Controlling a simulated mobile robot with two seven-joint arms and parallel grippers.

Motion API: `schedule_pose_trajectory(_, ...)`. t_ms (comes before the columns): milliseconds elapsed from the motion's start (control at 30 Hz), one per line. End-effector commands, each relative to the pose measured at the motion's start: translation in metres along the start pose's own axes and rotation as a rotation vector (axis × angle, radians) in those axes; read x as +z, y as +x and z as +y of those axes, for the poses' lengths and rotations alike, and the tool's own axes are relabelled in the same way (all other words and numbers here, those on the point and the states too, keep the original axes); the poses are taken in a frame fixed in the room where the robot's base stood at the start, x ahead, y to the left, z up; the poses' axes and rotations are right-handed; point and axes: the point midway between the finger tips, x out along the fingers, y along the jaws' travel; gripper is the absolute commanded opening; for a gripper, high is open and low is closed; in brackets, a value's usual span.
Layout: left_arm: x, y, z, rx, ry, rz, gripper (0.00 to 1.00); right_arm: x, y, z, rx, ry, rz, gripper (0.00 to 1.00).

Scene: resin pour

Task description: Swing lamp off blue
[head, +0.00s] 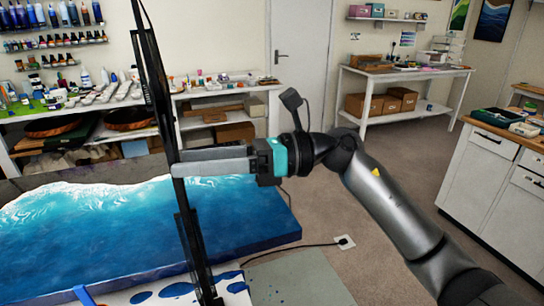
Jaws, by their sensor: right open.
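A tall thin black lamp arm (156,85) runs from the top edge down past the blue resin slab (110,235) to the bottom of the head view. It crosses in front of the slab in the picture and leans slightly. My right gripper (177,163) comes in from the right, level, with its grey fingers open. The fingertips overlap the lamp arm in the picture; whether the arm stands between them or they touch it I cannot tell. The lamp's ends are cut off or unclear. My left gripper is not in view.
A grey mat (300,278) and a floor socket with a black cable (344,241) lie right of the slab. White drawers (478,185) stand at the far right. A crowded supply bench (90,110) stands behind the slab. Open carpet (400,130) lies between.

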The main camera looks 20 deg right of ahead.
Motion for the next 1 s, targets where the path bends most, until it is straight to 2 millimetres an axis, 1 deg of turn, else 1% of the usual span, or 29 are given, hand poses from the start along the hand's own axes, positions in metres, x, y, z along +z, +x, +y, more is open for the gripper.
schedule_pose_trajectory(33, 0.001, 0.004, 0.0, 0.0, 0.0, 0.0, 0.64, -0.003, -0.013, -0.002, -0.006, 0.0, 0.002, 0.72)
schedule_pose_trajectory(100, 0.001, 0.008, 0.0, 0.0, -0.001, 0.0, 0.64, -0.004, -0.031, -0.002, -0.005, 0.002, 0.003, 0.72)
schedule_pose_trajectory(300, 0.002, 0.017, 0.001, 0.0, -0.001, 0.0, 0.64, -0.003, -0.078, -0.001, -0.004, 0.002, 0.003, 0.72)
schedule_pose_trajectory(400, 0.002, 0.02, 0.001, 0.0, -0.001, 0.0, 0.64, -0.002, -0.097, -0.001, -0.002, 0.001, 0.002, 0.72)
schedule_pose_trajectory(500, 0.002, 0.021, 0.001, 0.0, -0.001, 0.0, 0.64, -0.002, -0.11, -0.001, -0.001, 0.002, 0.002, 0.72)
schedule_pose_trajectory(600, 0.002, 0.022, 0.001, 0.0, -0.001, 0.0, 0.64, -0.002, -0.118, -0.001, 0.0, 0.001, 0.001, 0.72)
schedule_pose_trajectory(700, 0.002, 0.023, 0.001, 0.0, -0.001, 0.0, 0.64, -0.001, -0.121, 0.0, 0.002, 0.001, 0.001, 0.72)
schedule_pose_trajectory(1000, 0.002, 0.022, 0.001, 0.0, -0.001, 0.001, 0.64, -0.001, -0.121, 0.0, 0.002, 0.002, -0.002, 0.72)
